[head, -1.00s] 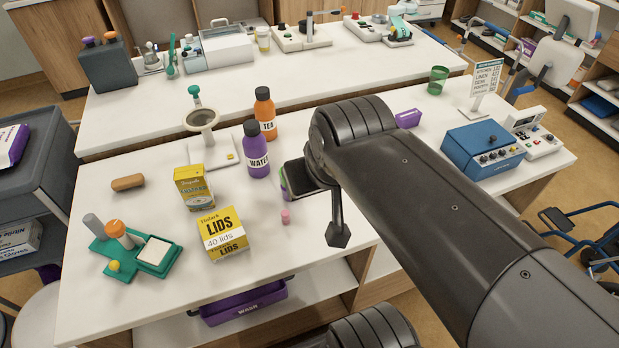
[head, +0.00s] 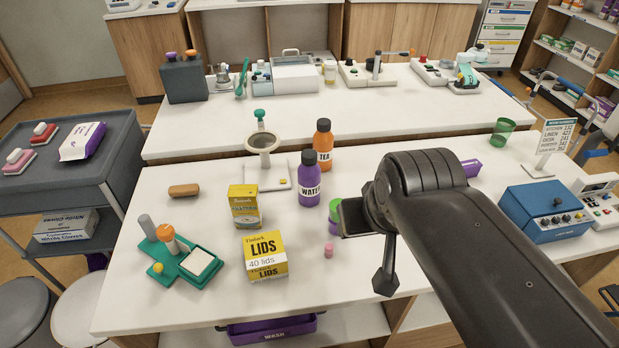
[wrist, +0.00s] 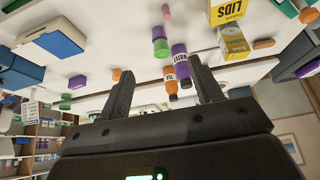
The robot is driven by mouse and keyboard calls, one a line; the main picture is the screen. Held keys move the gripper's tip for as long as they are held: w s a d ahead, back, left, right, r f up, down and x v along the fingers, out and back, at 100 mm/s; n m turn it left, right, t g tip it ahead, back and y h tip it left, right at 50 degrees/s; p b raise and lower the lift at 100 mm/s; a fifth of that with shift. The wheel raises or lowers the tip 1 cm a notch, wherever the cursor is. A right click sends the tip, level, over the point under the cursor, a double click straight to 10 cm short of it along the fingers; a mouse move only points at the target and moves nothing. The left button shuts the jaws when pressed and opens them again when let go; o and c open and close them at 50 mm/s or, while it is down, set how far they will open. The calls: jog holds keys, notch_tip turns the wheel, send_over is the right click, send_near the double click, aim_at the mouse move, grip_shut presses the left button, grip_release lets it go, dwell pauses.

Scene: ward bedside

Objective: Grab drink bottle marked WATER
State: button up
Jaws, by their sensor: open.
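The purple bottle marked WATER (head: 309,186) stands upright on the near white table, with a dark cap. An orange bottle marked TEA (head: 323,146) stands just behind it, to the right. In the wrist view, which is upside down, the WATER bottle (wrist: 179,50) appears beyond the fingers, with the TEA bottle (wrist: 169,76) close beside it. My gripper (wrist: 160,66) is open and empty, apart from the bottles. In the head view my arm reaches in from the lower right, its end right of the WATER bottle; the fingers are not clearly seen there.
A green-and-purple item (head: 334,216), partly hidden by my arm, stands near the WATER bottle. A small pink item (head: 328,251), a yellow LIDS box (head: 265,255), another yellow box (head: 245,206) and a stand with a round bowl (head: 263,150) are nearby.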

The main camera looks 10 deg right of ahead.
jog(key=shift+o, duration=0.5)
jog(key=m+h, duration=0.3)
jog(key=m, duration=0.4)
send_near(308, 154)
jog(key=shift+g, duration=0.3)
jog(key=x, duration=0.5)
jog(key=shift+d+f, duration=0.15)
jog(key=shift+d, duration=0.1)
jog(key=shift+w+x, duration=0.25)
jog(key=shift+x, duration=2.5)
jog(key=shift+a, duration=0.15)
jog(key=shift+c, duration=0.4)
